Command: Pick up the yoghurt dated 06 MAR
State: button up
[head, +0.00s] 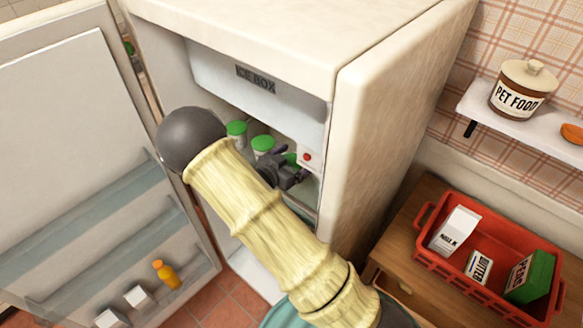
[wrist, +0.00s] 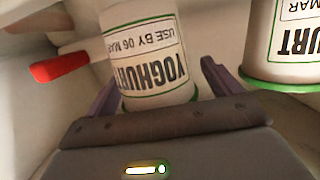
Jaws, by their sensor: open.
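The yoghurt dated 06 MAR (wrist: 148,50) is a white pot with a green rim. It appears upside down in the wrist view, label facing me, reading "USE BY 06 MAR". My gripper (wrist: 158,92) is open, with one dark finger on each side of this pot. I cannot tell whether the fingers touch it. In the head view my gripper (head: 287,173) is inside the fridge, largely covering a green-lidded pot. A second yoghurt (wrist: 288,45) stands close on the right in the wrist view; its day is cut off.
Two other green-lidded pots (head: 237,129) stand left of my gripper in the fridge. A red knob (wrist: 60,66) juts from the side wall. The ice box (head: 255,80) hangs above. The fridge door (head: 80,130) is open. A red crate (head: 480,280) sits outside right.

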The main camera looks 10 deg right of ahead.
dwell(0.3)
jog(key=c, duration=1.1)
jog(key=shift+c, duration=0.2)
jog(key=shift+r, duration=0.1)
jog(key=shift+s+a+r+b, duration=0.1)
jog(key=shift+a+r+b, duration=0.05)
jog(key=shift+b, duration=0.2)
notch_tip(320, 180, up, 6)
jog(key=shift+r+b, duration=0.1)
jog(key=shift+b, duration=0.35)
jog(key=f+b+v, duration=0.3)
jog(key=v, duration=1.6)
jog(key=shift+s+a+f, duration=0.2)
jog(key=shift+s+a, duration=0.15)
jog(key=shift+a, duration=0.05)
